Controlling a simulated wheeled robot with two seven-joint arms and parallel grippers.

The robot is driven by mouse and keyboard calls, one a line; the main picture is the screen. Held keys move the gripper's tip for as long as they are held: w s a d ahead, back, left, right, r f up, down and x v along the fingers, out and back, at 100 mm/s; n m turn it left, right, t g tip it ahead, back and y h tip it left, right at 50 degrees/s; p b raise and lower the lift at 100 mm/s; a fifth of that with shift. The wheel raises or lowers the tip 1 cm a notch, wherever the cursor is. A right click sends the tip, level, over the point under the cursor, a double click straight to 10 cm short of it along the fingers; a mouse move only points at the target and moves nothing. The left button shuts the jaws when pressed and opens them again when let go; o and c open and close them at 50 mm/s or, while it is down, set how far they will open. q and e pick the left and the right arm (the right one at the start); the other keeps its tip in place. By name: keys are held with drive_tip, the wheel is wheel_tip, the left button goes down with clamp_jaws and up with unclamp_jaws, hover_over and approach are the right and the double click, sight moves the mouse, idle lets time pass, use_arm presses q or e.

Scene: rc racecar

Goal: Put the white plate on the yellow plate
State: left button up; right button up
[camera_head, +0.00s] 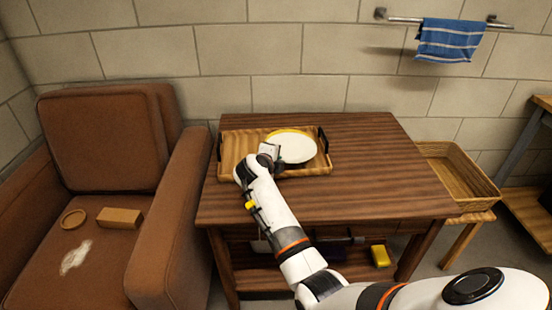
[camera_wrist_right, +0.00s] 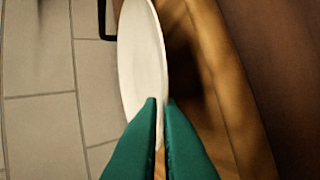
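The white plate (camera_head: 297,149) is at the wooden tray (camera_head: 231,158) on the table. It also shows in the right wrist view (camera_wrist_right: 142,55). The yellow plate (camera_head: 287,131) shows only as a thin rim behind the white plate; the white plate hides the rest. I cannot tell whether the two plates touch. My right gripper (camera_head: 273,150) is at the white plate's left edge. Its green fingers (camera_wrist_right: 160,102) are closed with the plate's rim between their tips. My left gripper is not in view.
The tray has black handles at both ends. The table's right side (camera_head: 385,165) is clear. A wicker basket (camera_head: 455,178) stands right of the table. A brown armchair (camera_head: 100,140) on the left holds a wooden block (camera_head: 120,218) and a round dish (camera_head: 73,218).

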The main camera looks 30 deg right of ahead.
drive_tip(key=o, duration=0.4)
drive_tip(key=shift+r, duration=0.1)
